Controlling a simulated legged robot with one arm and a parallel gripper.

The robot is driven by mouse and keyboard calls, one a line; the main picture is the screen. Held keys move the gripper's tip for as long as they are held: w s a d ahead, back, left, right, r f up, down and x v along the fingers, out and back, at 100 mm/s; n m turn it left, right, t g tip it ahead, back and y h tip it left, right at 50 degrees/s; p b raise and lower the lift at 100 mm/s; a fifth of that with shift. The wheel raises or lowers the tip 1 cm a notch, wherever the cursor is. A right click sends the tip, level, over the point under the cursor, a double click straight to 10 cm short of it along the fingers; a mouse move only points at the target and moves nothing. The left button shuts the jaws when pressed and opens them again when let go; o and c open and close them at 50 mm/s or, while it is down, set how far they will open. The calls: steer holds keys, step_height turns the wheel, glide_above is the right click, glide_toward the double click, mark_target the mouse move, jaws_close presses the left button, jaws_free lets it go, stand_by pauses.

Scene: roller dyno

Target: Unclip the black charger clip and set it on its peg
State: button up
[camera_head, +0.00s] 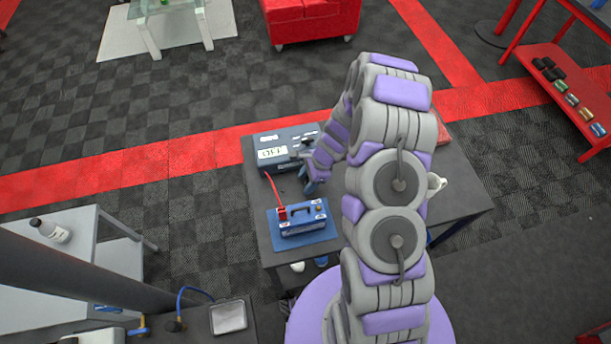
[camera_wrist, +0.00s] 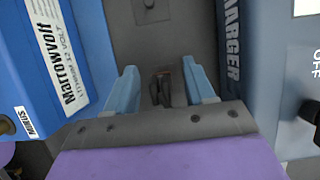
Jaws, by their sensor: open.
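My gripper (camera_head: 309,187) is over the table between the battery and the charger. In the wrist view its two light blue fingers (camera_wrist: 160,70) stand apart. A small dark object (camera_wrist: 160,90), possibly the black clip, shows between them; I cannot tell whether they touch it. The blue battery (camera_head: 302,226) has a red clip (camera_head: 282,213) at its left end; its side also shows in the wrist view (camera_wrist: 70,50). A dark knob (camera_wrist: 7,126) sits by its MINUS label. The charger (camera_head: 284,150) reads OFF. A grey plate with a dark round stud (camera_wrist: 149,4) shows beyond the fingers; I cannot tell whether it is the peg.
The dark table (camera_head: 463,196) has a white cup (camera_head: 436,182) at right, partly behind my arm. A grey side table (camera_head: 90,250) with a bottle (camera_head: 50,230) stands at left. A red shelf (camera_head: 568,88) stands at far right.

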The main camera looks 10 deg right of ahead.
steer(key=p+v, duration=0.2)
steer(key=v, duration=1.5)
steer(key=shift+r, duration=0.3)
steer(key=s+a+r+n+g+h+b, duration=0.1)
steer(key=s+a+r+n, duration=0.25)
steer(key=s+r, duration=0.3)
steer(key=s+a+r+n+h, duration=0.1)
steer(key=s+a+r+n, duration=0.2)
steer(key=s+r+n, duration=0.3)
steer(key=s+r+n+h+b, duration=0.1)
steer(key=s+r+n, duration=0.2)
steer(key=s, duration=0.7)
steer(key=s+r+n+h+b, duration=0.1)
steer(key=s+r+n, duration=0.2)
steer(key=s, duration=0.8)
steer(key=shift+s+d+n+g+h, duration=0.2)
steer(key=shift+s+n+g+h, duration=0.15)
steer(key=shift+n, duration=0.9)
steer(key=shift+w, duration=0.1)
